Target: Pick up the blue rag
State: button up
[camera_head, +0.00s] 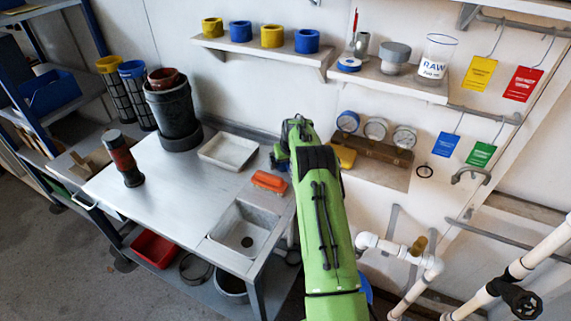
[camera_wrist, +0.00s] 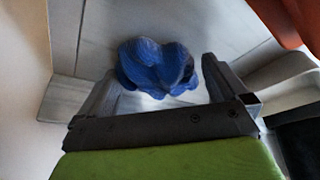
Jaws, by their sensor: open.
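The blue rag (camera_wrist: 155,68) is a crumpled bundle in the wrist view, lying on a grey metal surface. In the head view a small blue patch of it (camera_head: 281,163) shows just left of my green arm, at the back right of the workbench; the rest is hidden behind the arm. My gripper (camera_wrist: 158,75) is open in the wrist view, with one dark finger on each side of the rag. I cannot tell whether the fingers touch it. In the head view the gripper is mostly hidden by the arm.
The metal workbench (camera_head: 165,180) holds an orange-red brush or block (camera_head: 269,182), a white tray (camera_head: 228,151), a dark canister (camera_head: 174,112) and a red-black cylinder (camera_head: 124,158). A sink (camera_head: 241,232) is at its front right. Gauges (camera_head: 376,129) sit on a wall ledge behind my arm.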

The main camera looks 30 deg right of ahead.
jog(key=shift+c, duration=0.5)
jog(key=c, duration=0.7)
jog(key=shift+o, duration=0.2)
notch_tip(320, 180, up, 10)
jog(key=shift+r+p, duration=0.1)
jog(key=shift+p, duration=0.95)
